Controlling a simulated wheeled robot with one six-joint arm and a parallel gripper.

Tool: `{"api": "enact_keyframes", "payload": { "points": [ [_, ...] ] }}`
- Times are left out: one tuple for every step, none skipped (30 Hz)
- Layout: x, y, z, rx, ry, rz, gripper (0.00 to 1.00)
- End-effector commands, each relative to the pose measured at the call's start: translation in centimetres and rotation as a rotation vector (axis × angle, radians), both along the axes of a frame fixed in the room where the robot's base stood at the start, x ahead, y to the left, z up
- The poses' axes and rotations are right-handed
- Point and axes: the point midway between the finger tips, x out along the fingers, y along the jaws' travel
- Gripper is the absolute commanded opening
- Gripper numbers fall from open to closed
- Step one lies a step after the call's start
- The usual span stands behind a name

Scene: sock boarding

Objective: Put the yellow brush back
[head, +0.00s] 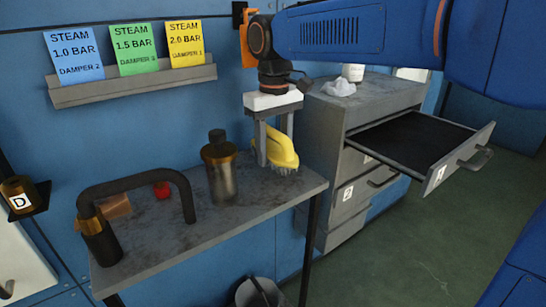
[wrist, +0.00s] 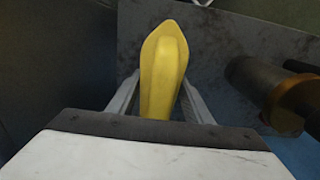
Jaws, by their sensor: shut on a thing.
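The yellow brush (head: 279,150) is at the right end of the small grey table, with its pale bristles facing down. In the head view I cannot tell whether the bristles touch the tabletop. My gripper (head: 273,150) points down and is shut on the brush, a finger on either side of it. In the wrist view the yellow brush (wrist: 163,70) lies lengthwise between the two fingers (wrist: 160,100). Part of its near end is hidden by the gripper body.
A black curved handle (head: 135,185), a red item (head: 161,189) and a brown block (head: 116,206) are farther left. A grey cabinet (head: 335,150) with an open, empty drawer (head: 415,143) stands right. A bin (head: 257,291) is below.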

Motion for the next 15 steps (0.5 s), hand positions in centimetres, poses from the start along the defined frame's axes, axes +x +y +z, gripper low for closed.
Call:
{"api": "enact_keyframes", "payload": {
  "points": [
    [0.0,0.0,-0.8,-0.001,0.002,0.0,0.25],
    [0.0,0.0,-1.2,-0.001,0.002,0.0,0.25],
    [-0.1,0.0,-1.7,-0.001,0.002,0.0,0.25],
    [0.1,0.1,-2.0,-0.001,0.002,0.0,0.25],
    [0.2,0.2,-2.2,-0.001,0.001,0.0,0.25],
    [0.3,0.2,-2.3,-0.001,0.001,0.0,0.25],
    [0.3,0.2,-2.4,0.0,0.0,0.0,0.25],
    [0.3,0.2,-2.4,0.0,0.0,0.0,0.25],
    [0.3,0.2,-2.3,0.0,0.0,0.0,0.25],
    [0.3,0.2,-2.3,0.0,0.0,0.0,0.25],
    [0.3,0.2,-2.3,0.0,0.0,0.0,0.25],
    [0.3,0.2,-2.3,0.0,0.0,0.0,0.25],
    [0.3,0.2,-2.3,0.0,0.0,0.0,0.25],
    [0.3,0.2,-2.4,0.0,0.0,0.0,0.25],
    [0.3,0.2,-2.5,0.0,0.0,0.0,0.25]
  ]
}}
